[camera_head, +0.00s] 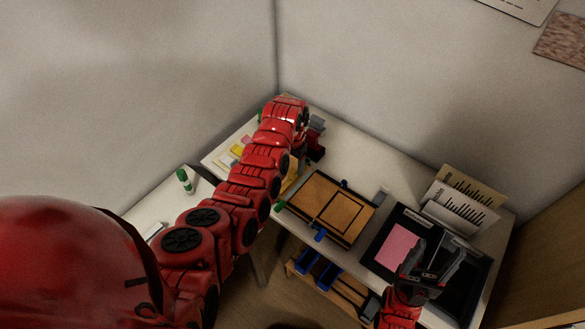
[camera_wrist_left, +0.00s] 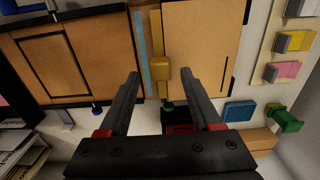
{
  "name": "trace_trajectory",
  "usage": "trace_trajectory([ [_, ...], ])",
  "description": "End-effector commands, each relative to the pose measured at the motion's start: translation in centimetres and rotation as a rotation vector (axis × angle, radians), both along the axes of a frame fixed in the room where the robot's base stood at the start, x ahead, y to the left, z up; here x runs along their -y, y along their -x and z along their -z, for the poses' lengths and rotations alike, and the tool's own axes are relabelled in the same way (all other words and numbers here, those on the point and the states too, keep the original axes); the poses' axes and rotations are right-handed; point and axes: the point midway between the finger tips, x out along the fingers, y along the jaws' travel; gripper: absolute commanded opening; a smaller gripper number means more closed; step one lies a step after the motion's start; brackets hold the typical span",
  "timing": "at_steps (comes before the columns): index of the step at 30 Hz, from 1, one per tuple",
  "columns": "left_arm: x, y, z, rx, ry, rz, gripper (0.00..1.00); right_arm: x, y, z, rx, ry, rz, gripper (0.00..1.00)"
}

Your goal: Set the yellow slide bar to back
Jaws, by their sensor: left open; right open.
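The yellow slide bar (camera_wrist_left: 156,30) shows in the left wrist view as a narrow upright strip with a raised block-shaped knob (camera_wrist_left: 160,68) near its lower end. My left gripper (camera_wrist_left: 161,72) is open. Its two fingertips stand one on each side of the knob, with a gap visible on both sides. I cannot tell how high the fingers are above it. In the head view my left arm covers the slide bar and most of that gripper. My right gripper (camera_head: 436,262) is open and empty over the right part of the desk.
A wooden panel (camera_head: 322,207) lies mid-desk; a light wooden board (camera_wrist_left: 203,45) and a blue strip (camera_wrist_left: 141,40) flank the bar. Coloured blocks, a green piece (camera_wrist_left: 287,118) and a blue pad (camera_wrist_left: 240,111) lie nearby. A black tray with a pink sheet (camera_head: 398,246) is at right.

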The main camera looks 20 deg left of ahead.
Motion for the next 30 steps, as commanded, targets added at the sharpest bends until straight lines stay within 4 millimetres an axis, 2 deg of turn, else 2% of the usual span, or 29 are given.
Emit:
trace_trajectory([
  [9, 0.0, 0.1, 2.1, -0.002, 0.0, 0.0, 0.65, 0.0, 0.0, -0.5, 0.0, 0.0, 0.0, 0.65],
  [19, 0.0, 0.0, 2.3, 0.001, 0.0, -0.001, 0.65, 0.0, 0.0, -0.5, 0.0, 0.0, 0.0, 0.65],
  [30, 0.0, 0.0, 2.3, 0.001, 0.0, -0.001, 0.0, 0.0, 0.0, -0.5, 0.0, 0.0, 0.0, 0.65],
])
